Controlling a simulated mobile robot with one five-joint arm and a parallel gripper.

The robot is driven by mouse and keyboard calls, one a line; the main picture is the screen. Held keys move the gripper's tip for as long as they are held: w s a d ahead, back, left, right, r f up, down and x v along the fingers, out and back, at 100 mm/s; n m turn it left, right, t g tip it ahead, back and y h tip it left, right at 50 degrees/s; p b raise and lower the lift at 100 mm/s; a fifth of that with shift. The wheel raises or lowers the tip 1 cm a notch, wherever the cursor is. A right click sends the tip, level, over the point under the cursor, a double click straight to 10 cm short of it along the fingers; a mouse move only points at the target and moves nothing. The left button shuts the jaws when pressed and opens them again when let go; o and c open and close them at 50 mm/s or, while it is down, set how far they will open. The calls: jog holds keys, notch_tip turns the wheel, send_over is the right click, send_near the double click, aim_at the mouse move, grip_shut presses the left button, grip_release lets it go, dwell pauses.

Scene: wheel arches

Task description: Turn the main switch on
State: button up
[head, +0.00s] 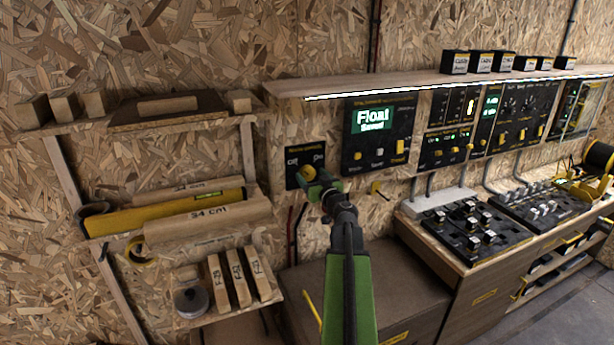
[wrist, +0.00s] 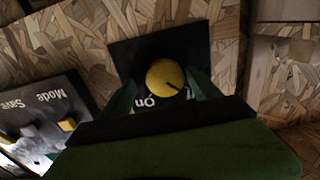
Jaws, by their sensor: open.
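The main switch is a round yellow knob (head: 307,173) on a black wall plate (head: 293,178) with "Off" on the left and "On" on the right in the head view. The knob also shows in the wrist view (wrist: 163,75), with a dark mark towards its lower right, away from the "On" lettering at its lower left. My gripper (head: 318,184) is at the knob, with its green fingers open on either side of it in the wrist view. I cannot tell whether they touch it. The "Off" lettering is mostly hidden in the wrist view.
A black panel with a "Float" screen (head: 374,119) is right of the switch. A shelf (head: 420,84) runs above. Tubes and wooden blocks (head: 217,281) fill racks on the left. A brown cabinet (head: 350,285) stands below.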

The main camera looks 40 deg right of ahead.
jog(key=shift+w+a, duration=0.15)
jog(key=shift+a, duration=0.1)
jog(key=c, duration=1.4)
jog(key=shift+o, duration=0.2)
jog(key=shift+d+r, duration=0.1)
jog(key=shift+d, duration=0.1)
jog(key=shift+a, duration=0.15)
jog(key=shift+m, duration=0.5)
jog(key=m, duration=0.7)
jog(key=shift+m, duration=0.4)
jog(key=m, duration=0.4)
jog(key=shift+m, duration=2.5)
